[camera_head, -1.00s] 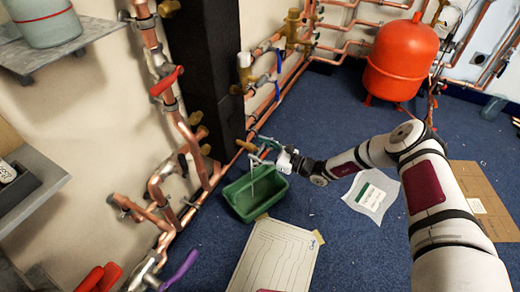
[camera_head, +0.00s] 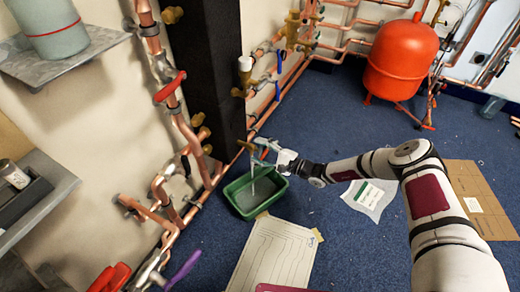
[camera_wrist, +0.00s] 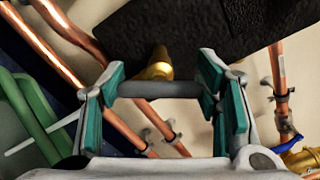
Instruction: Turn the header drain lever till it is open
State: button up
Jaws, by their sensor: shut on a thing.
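The header drain valve is a brass fitting (camera_head: 247,145) low beside the black column. In the wrist view its brass body (camera_wrist: 157,68) shows behind a dark grey bar, the drain lever (camera_wrist: 165,90). My gripper (camera_head: 266,148) is at the valve from the right. In the wrist view its teal pads are shut on the lever, one at each end of the bar. A thin pale stream (camera_head: 253,180) falls below the valve into a green tub (camera_head: 231,205). The tub holds greyish water. My gripper hides much of the lever in the head view.
Copper pipes with a red lever (camera_head: 170,87) and a purple lever (camera_head: 183,268) run along the left wall. A paper sheet (camera_head: 270,255) lies in front of the tub. A red tank (camera_head: 402,60) stands at the back. Blue carpet is clear between.

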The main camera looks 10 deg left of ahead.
jog(key=n+p, duration=0.1)
jog(key=n, duration=0.5)
jog(key=shift+f+p, duration=0.2)
jog(key=shift+p, duration=0.2)
dwell(0.3)
jog(key=o, duration=1.2)
jog(key=shift+c, duration=0.2)
jog(key=v, duration=1.2)
